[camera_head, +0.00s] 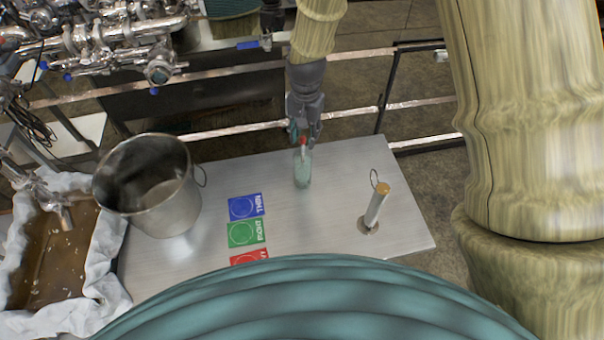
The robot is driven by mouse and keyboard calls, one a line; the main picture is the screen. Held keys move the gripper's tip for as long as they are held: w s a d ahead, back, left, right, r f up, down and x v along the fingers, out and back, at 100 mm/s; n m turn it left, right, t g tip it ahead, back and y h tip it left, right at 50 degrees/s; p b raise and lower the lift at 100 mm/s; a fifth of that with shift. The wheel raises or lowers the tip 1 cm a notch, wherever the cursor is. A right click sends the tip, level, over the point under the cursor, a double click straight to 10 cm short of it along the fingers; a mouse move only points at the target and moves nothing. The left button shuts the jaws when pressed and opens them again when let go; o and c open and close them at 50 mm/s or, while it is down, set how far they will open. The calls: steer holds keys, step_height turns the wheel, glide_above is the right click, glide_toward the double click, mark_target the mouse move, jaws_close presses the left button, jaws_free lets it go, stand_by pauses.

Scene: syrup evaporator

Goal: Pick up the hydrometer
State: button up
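The hydrometer (303,147) appears as a thin stem with a red and pale top. It stands upright in a clear greenish glass jar (303,171) on the metal table. My gripper (304,143) points down from above, directly over the jar. Its dark fingers are around or right beside the stem's top. The view is too small to tell whether they touch or grip it. The lower part of the hydrometer is hard to make out inside the jar.
A metal cup with an amber top (375,208) stands at the right of the table (330,222). Blue (245,207), green (247,233) and red (250,257) mats lie in the middle. A steel bucket (165,205) stands left, beside a cloth-lined tray (98,275). Rails (235,130) run behind.

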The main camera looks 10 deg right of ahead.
mark_target(303, 137)
steer(key=shift+w+f, duration=0.2)
steer(key=shift+f, duration=0.4)
steer(key=shift+w+f, duration=0.15)
steer(key=shift+f, duration=0.45)
steer(key=shift+s+p, duration=0.2)
steer(key=shift+p, duration=0.1)
steer(key=shift+w+f+p, duration=0.3)
steer(key=shift+f+p, duration=0.2)
steer(key=shift+f, duration=0.15)
steer(key=shift+w+f+p, duration=0.25)
steer(key=shift+f+p, duration=0.2)
steer(key=shift+f, duration=0.2)
steer(key=shift+f+p, duration=0.4)
steer(key=shift+f, duration=0.9)
jaws_close()
